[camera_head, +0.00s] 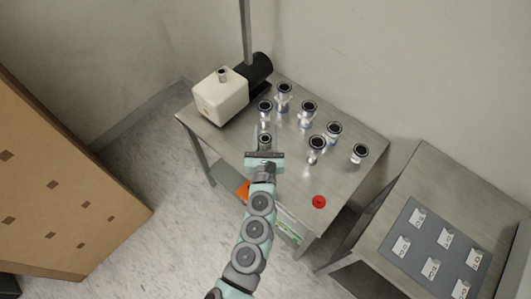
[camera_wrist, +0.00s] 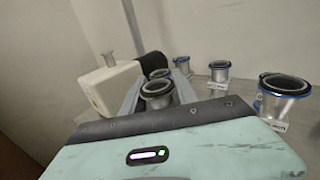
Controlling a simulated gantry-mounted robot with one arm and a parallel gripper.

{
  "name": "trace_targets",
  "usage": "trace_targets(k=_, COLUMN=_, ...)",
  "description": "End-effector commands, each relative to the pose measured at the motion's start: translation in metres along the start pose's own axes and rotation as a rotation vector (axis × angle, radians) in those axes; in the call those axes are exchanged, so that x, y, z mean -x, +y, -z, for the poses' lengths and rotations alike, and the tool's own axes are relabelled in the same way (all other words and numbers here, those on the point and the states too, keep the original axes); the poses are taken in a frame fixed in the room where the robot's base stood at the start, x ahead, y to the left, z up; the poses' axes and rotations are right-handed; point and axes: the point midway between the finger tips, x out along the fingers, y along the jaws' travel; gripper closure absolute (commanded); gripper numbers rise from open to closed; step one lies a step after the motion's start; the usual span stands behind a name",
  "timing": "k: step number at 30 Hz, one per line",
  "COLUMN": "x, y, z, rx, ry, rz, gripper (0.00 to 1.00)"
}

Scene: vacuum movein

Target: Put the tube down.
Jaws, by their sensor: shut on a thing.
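My gripper (camera_head: 265,140) is over the left part of the metal table (camera_head: 280,181), shut on a short metal tube (camera_head: 265,138) with a dark ring at its top. The wrist view shows the held tube (camera_wrist: 158,98) between the two grey fingers, with its open end up and roughly upright. Its lower end is hidden by the gripper body, so I cannot tell whether it touches the table. Another tube (camera_head: 265,106) stands close behind it and also shows just behind it in the wrist view (camera_wrist: 160,74).
Several similar tubes (camera_head: 307,110) stand behind and to the right. A cream pump (camera_head: 220,97) with a black motor (camera_head: 257,70) is at the back left. A red disc (camera_head: 319,202) lies near the front right. A side table holds a grey board (camera_head: 434,252) with white labels.

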Motion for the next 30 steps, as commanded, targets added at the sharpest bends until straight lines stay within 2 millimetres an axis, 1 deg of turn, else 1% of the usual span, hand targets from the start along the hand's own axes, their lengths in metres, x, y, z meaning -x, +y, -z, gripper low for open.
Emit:
trace_targets(k=1, x=0.0, y=0.002, z=0.019, rx=0.006, ry=0.001, rz=-0.006, gripper=1.0)
trace_targets(k=3, x=0.0, y=0.002, z=0.033, rx=0.005, ry=0.0, rz=-0.004, gripper=1.0)
trace_targets(k=6, x=0.0, y=0.002, z=0.048, rx=0.002, ry=0.001, rz=-0.005, gripper=1.0)
trace_targets(k=14, x=0.0, y=0.001, z=0.063, rx=0.0, ry=0.0, rz=-0.001, gripper=1.0)
trace_targets(k=19, x=0.0, y=0.003, z=0.088, rx=0.003, ry=0.001, rz=-0.006, gripper=1.0)
trace_targets(k=21, x=0.0, y=0.002, z=0.092, rx=0.001, ry=0.0, rz=-0.002, gripper=1.0)
trace_targets(k=26, x=0.0, y=0.001, z=0.089, rx=-0.002, ry=-0.001, rz=0.001, gripper=1.0)
trace_targets(k=30, x=0.0, y=0.001, z=0.091, rx=-0.002, ry=-0.001, rz=0.001, gripper=1.0)
